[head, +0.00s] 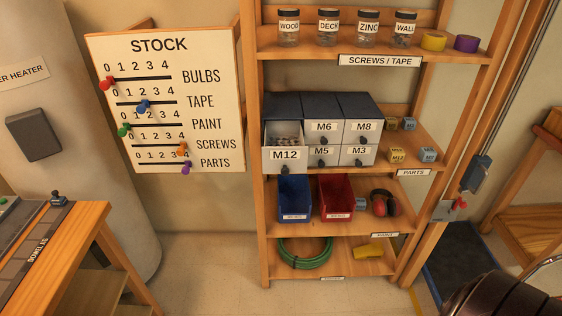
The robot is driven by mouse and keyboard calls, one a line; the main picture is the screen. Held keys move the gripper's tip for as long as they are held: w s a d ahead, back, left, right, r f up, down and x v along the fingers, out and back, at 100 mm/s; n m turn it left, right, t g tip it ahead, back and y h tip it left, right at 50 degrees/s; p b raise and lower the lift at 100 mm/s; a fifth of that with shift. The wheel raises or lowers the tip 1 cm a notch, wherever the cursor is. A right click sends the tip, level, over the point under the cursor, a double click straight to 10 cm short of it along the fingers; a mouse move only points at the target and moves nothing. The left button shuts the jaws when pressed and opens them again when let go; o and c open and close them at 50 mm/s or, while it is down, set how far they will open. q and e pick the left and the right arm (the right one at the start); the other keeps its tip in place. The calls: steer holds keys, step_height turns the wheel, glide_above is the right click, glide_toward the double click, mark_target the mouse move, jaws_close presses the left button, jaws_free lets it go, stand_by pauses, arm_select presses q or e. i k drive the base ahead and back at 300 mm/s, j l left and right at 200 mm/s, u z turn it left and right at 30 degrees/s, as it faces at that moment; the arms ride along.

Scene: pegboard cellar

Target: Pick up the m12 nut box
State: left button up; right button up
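A small yellowish box (397,155) with a label that seems to read M12 sits on the parts shelf, right of the drawer cabinet. A bluish box (428,155) stands to its right, its label too small to read surely. Two similar small boxes, one yellowish (392,123) and one bluish (408,124), stand behind them. The cabinet's M12 drawer (286,156) is pulled out, with grey pieces inside. Neither of my gripper's fingertips shows in the head view.
A workbench (85,225) stands at left. The floor before the shelves is clear.

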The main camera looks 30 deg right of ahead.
mark_target(395, 155)
steer(key=z, duration=1.85)
